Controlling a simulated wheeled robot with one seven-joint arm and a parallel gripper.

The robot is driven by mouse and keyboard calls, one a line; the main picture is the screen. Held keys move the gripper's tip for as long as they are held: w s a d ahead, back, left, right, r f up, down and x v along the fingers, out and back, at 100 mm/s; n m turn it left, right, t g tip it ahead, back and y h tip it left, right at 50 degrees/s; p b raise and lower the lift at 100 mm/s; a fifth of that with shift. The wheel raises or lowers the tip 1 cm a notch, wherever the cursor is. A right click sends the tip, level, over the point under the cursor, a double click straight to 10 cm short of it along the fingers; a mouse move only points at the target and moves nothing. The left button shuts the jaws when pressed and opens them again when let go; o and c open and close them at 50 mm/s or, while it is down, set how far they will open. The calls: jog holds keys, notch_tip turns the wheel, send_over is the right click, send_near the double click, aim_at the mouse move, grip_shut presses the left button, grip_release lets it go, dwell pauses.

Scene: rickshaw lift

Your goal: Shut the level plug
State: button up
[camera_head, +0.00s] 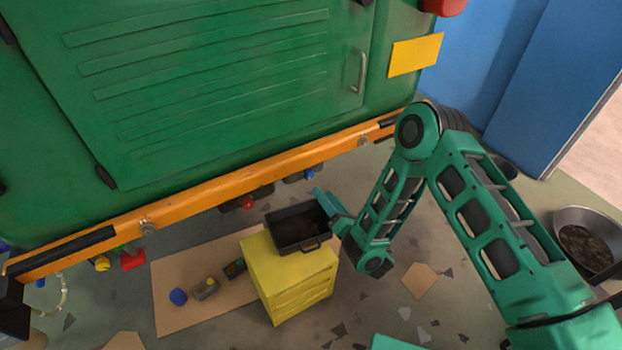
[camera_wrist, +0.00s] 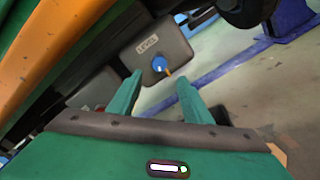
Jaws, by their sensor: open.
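The level plug (camera_wrist: 158,64) is a round blue knob on a grey box (camera_wrist: 172,42) marked LEVEL in the wrist view. A small orange piece shows at the plug's lower right; I cannot tell whether it is a pointer or a drip. In the head view a blue knob (camera_head: 309,174) shows under the orange bumper. My gripper (camera_wrist: 158,82) is open, its two green fingers pointing toward the plug with a gap before it and nothing between them. In the head view my gripper (camera_head: 322,196) is below the bumper, near the blue knob.
A black pan (camera_head: 299,244) sits on a yellow box (camera_head: 262,286) just below my gripper. The orange bumper (camera_head: 215,188) runs overhead. A second grey box with a red knob (camera_head: 248,204) is left of the blue one. A metal bowl (camera_head: 572,214) stands at right.

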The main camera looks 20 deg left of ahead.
aim_at(310, 176)
jog(key=shift+x, duration=4.6)
jog(key=shift+r, duration=0.1)
jog(key=shift+c, duration=0.7)
